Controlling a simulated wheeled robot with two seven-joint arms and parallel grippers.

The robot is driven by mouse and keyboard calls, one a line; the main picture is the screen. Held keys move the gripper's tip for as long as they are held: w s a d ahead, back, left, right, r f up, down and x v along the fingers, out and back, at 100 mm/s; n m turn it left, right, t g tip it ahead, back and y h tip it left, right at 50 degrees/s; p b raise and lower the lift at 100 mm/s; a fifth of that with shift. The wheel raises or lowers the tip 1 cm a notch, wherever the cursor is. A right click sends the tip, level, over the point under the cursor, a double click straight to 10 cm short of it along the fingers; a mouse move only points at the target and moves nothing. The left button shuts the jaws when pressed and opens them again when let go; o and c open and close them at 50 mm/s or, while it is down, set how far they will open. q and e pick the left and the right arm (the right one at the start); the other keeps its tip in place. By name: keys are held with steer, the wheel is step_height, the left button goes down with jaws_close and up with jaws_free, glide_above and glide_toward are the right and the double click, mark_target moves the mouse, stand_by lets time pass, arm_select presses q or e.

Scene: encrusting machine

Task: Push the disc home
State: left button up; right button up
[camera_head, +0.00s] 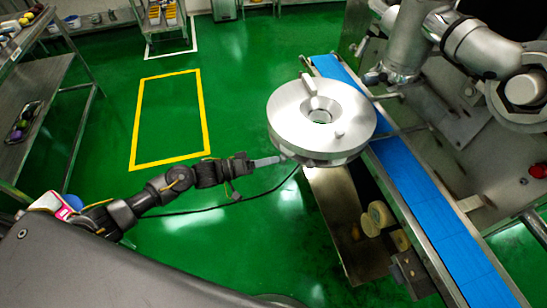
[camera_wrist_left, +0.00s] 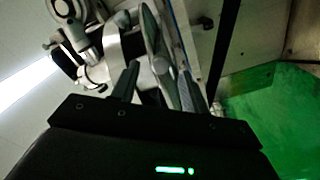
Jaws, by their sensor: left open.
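The disc (camera_head: 290,122) is a large silver ring with a central hole and a raised bar and small knob on top. It stands out at the left side of the blue conveyor in the head view. My left gripper (camera_head: 277,160) is at the disc's lower left rim. In the left wrist view my left gripper (camera_wrist_left: 158,72) has its two fingers apart, with a grey metal edge, seemingly the disc (camera_wrist_left: 154,38), between or just beyond them. I cannot tell whether they touch. What holds the disc underneath is hidden. My right gripper is not in view.
The blue conveyor belt (camera_head: 420,195) runs diagonally beside the disc. Metal machine parts (camera_head: 480,45) crowd the upper right. Round beige knobs (camera_head: 381,214) sit below the disc. A shelf rack (camera_head: 35,110) stands at left. Green floor with a yellow rectangle (camera_head: 205,110) is clear.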

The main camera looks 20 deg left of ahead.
arm_select(q)
steer(key=shift+x, duration=0.85)
steer(key=shift+c, duration=0.2)
jaws_close()
